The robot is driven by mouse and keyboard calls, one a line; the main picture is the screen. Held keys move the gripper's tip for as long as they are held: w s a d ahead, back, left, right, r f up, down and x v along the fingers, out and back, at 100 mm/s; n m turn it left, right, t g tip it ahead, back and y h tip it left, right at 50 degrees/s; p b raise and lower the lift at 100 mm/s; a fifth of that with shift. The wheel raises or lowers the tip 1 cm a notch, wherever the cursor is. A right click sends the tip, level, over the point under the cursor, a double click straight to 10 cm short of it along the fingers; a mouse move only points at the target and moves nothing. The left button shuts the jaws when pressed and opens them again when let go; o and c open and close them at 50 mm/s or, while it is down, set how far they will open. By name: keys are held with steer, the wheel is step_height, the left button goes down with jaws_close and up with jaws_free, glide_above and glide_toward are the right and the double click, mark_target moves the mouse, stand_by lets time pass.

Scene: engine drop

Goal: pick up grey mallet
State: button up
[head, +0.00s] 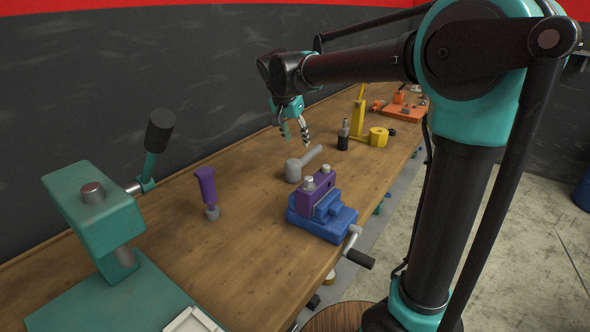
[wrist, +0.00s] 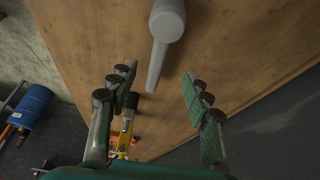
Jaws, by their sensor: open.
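The grey mallet (head: 294,171) lies on the wooden workbench (head: 250,250), behind the blue vise. Its handle points away to the upper right in the head view. My gripper (head: 295,134) is open and empty above the bench, near the handle's end. In the wrist view the mallet (wrist: 167,22) has its head at the top edge, and its handle reaches down toward the gap between the fingertips of my gripper (wrist: 158,83). The fingers do not touch the mallet.
A blue vise (head: 322,215) holding a purple block stands in front of the mallet. A purple-handled tool (head: 207,190) stands to the left, near a teal press (head: 95,215). A dark bottle-like tool (head: 343,136) and yellow parts (head: 378,137) stand to the right.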

mark_target(302, 159)
steer(key=x, duration=1.2)
steer(key=shift+s+f, duration=0.1)
steer(key=shift+f, duration=0.1)
steer(key=shift+c, duration=0.6)
jaws_close()
